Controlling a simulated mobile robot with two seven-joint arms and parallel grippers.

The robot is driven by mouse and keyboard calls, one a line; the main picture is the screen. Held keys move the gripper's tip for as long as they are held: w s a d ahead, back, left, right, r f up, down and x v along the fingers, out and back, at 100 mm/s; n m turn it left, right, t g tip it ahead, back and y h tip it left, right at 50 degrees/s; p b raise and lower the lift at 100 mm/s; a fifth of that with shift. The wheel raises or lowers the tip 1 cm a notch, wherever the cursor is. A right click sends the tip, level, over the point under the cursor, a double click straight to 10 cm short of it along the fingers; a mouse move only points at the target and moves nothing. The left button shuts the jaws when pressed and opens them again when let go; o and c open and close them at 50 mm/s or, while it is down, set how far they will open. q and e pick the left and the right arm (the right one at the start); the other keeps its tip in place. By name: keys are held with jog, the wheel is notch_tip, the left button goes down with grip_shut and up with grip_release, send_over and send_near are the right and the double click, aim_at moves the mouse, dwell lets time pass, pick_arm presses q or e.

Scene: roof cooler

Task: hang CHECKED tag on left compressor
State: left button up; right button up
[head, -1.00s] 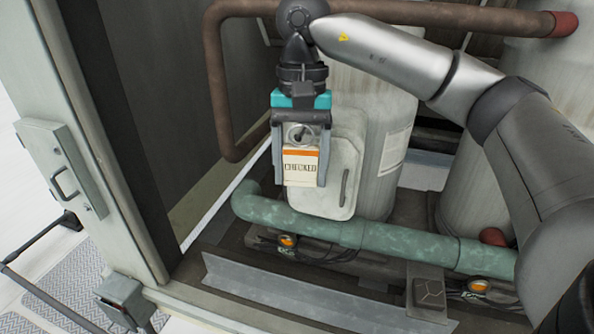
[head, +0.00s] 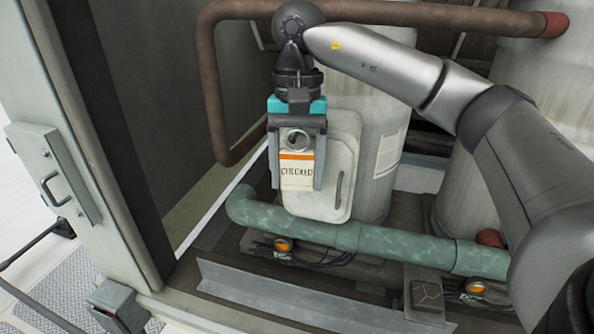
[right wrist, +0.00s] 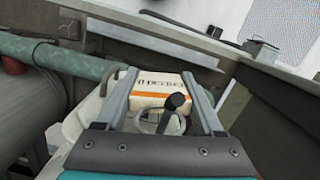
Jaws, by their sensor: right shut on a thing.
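The CHECKED tag (head: 297,170) is a cream card with an orange stripe and a metal ring at its top. My right gripper (head: 298,184) is shut on it and holds it upright in front of the left compressor (head: 372,125), a pale upright cylinder with a cover box (head: 342,180) on its front. In the right wrist view the tag (right wrist: 163,92) sits between the fingers (right wrist: 160,88), with its ring and a dark knob-like peg close together. I cannot tell whether the ring is around the peg. My left gripper is not in view.
A second compressor (head: 480,140) stands at the right. A green pipe (head: 400,246) runs low across the front, and a brown pipe (head: 215,90) bends down at the left. A steel rail (head: 290,298) lies below. The open panel (head: 60,180) borders the left side.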

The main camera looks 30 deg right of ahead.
aim_at(297, 131)
dwell(0.3)
jog(key=o, duration=1.4)
jog(key=shift+c, duration=0.2)
jog(key=shift+r, duration=0.1)
jog(key=r, duration=0.5)
jog(key=shift+w+d+r+p, duration=0.2)
jog(key=shift+w+r+p, duration=0.1)
jog(key=shift+p, duration=0.1)
notch_tip(297, 131, up, 9)
jog(key=p, duration=0.4)
jog(key=shift+w+d+r, duration=0.15)
jog(key=shift+w+d, duration=0.2)
jog(key=shift+w, duration=0.1)
